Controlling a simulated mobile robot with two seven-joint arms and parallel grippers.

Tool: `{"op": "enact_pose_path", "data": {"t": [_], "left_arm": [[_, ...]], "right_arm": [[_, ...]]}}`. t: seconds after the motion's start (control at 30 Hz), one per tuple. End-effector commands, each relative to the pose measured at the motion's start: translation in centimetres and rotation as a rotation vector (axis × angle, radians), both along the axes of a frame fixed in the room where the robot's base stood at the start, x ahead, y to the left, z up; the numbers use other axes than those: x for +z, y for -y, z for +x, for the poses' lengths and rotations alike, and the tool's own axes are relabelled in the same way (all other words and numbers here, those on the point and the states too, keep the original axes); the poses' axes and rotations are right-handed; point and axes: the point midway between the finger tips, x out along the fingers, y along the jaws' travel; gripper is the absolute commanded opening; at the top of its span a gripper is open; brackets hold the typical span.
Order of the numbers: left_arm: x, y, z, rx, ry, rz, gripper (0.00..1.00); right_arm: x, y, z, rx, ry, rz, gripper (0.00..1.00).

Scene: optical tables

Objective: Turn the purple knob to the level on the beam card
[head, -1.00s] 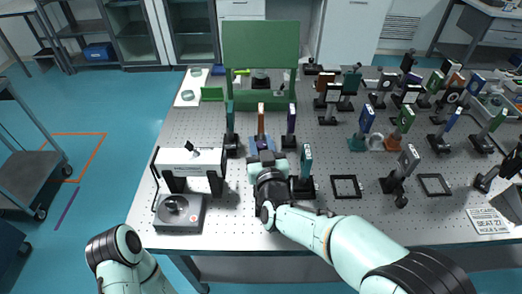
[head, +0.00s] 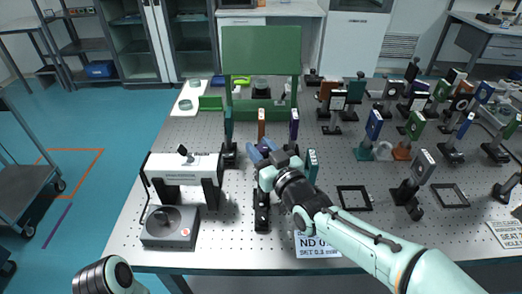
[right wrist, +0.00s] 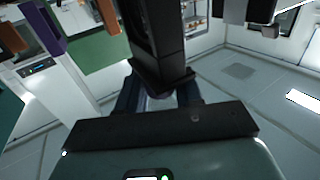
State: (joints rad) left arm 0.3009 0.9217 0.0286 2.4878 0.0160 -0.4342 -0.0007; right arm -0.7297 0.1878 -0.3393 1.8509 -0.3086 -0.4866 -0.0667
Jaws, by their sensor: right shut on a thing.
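My right gripper (head: 263,153) reaches over the middle of the table, near the row of coloured plates. In the right wrist view its two dark blue fingers (right wrist: 160,95) close on a small, rounded, dull purple-grey piece (right wrist: 160,104), which looks like the purple knob. It sits against the end of a black housing (right wrist: 155,35); most of the knob is hidden by the fingers. Its turn angle cannot be seen. A printed card (head: 316,246) reading "ND 0." lies partly under my right arm; I cannot tell whether it is the beam card. My left gripper is out of view.
Teal (head: 228,127), orange (head: 261,124) and purple (head: 294,124) plates stand close behind the gripper. A black mount (head: 262,212) stands just in front. A white-topped frame and grey dial unit (head: 170,229) are at left. Several mounted optics crowd the right side.

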Motion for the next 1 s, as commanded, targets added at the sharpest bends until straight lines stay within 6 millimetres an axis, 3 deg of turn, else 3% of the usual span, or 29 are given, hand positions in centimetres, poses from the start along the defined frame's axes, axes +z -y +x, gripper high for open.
{"op": "enact_pose_path", "data": {"t": [0.17,0.2,0.23,0.67,1.0], "left_arm": [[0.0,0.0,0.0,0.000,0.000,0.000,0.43],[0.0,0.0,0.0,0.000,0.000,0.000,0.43],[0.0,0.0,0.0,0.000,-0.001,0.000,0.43],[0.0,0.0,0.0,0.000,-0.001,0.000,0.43],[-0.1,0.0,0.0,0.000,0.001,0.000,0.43]], "right_arm": [[0.1,0.1,0.0,-0.003,0.002,0.002,0.05],[0.1,0.1,0.0,-0.003,0.002,0.002,0.45],[0.1,0.1,0.0,-0.003,0.002,0.002,0.55],[0.1,0.6,-0.8,-0.003,0.000,0.004,0.56],[0.2,4.0,-7.0,-0.004,0.003,0.005,0.56]]}}
